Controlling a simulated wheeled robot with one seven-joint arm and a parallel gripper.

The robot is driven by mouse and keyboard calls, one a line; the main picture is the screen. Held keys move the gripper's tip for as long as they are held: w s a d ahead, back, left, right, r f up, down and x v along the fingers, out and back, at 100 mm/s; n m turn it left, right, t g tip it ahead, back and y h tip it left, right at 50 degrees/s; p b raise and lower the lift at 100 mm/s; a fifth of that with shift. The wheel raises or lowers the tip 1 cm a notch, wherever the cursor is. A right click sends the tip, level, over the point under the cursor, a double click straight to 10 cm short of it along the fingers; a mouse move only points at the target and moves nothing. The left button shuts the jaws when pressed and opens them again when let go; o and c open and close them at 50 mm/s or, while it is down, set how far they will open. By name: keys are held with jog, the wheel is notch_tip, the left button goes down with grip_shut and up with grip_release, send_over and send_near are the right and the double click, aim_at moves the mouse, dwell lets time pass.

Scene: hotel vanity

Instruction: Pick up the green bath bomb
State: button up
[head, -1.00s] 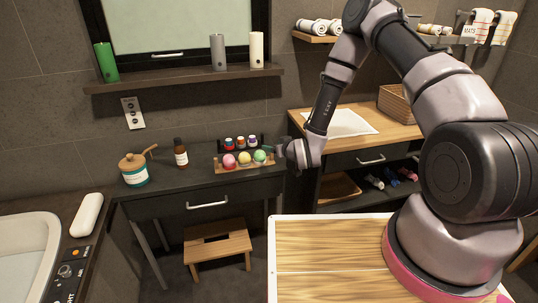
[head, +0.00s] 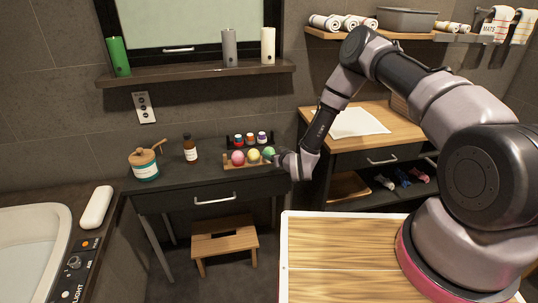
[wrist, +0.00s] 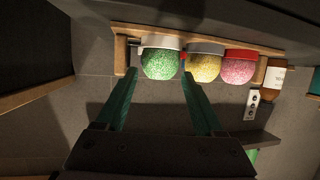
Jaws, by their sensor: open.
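The green bath bomb (head: 269,152) is at the right end of a small wooden tray (head: 233,167) on the dark vanity. In the wrist view the green bath bomb (wrist: 160,64) sits in the tray's row beside a yellow one (wrist: 204,68) and a pink one (wrist: 238,71). My gripper (wrist: 158,74) is open, its two green fingers pointing at the green bomb, one tip towards each side of it. I cannot tell whether they touch it. In the head view my gripper (head: 279,156) is just right of the bomb, partly hidden by my wrist.
Small capped bottles (head: 250,139) stand behind the tray. A brown bottle (head: 190,149) and a wooden-lidded jar (head: 144,165) stand to the left, with free counter between them and the tray. A wooden counter (head: 388,125) adjoins on the right, and a stool (head: 224,243) stands below.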

jog(key=shift+x, duration=1)
jog(key=c, duration=1.1)
jog(key=shift+o, duration=0.2)
jog(key=shift+r, duration=0.1)
